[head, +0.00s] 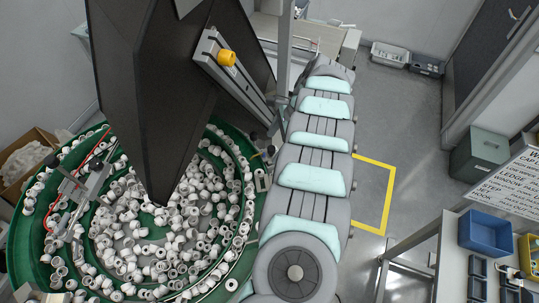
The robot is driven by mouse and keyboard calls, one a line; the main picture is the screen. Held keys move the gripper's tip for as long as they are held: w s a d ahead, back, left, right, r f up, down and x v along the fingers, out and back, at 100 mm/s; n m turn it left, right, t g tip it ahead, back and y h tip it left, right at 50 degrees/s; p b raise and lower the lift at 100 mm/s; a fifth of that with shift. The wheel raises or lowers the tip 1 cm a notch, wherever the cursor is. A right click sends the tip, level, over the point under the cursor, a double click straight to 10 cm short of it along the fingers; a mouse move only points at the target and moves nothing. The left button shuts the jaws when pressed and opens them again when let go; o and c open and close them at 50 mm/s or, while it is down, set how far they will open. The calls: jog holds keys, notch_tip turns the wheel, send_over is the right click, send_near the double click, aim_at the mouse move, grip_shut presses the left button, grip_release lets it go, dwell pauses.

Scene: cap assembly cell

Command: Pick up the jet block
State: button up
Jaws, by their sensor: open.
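I cannot pick out the jet block in the head view. Small dark trays (477,268) on the bench at the lower right may hold parts, but they are too small to tell. A board (508,186) at the right carries printed lines, one of which seems to read "JET".
A large green feeder bowl (28,245) full of white caps fills the lower left, under a dark wedge-shaped hopper (150,90). A rail with a yellow piece (227,57) stands beside it. A blue bin (487,231) sits on the right bench. Floor between is clear.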

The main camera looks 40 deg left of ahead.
aim_at(271, 149)
jog(key=shift+a+f, duration=0.3)
jog(key=shift+f, duration=0.5)
jog(key=shift+a+f, duration=0.25)
jog(key=shift+f, duration=0.55)
jog(key=shift+x, duration=0.95)
jog(key=shift+c, duration=0.4)
jog(key=c, duration=1.8)
jog(key=shift+d+r+p, duration=0.1)
jog(key=shift+r+p, duration=0.35)
jog(key=shift+r, duration=0.25)
notch_tip(271, 149, up, 19)
jog(key=b, duration=0.1)
jog(key=shift+f, duration=0.15)
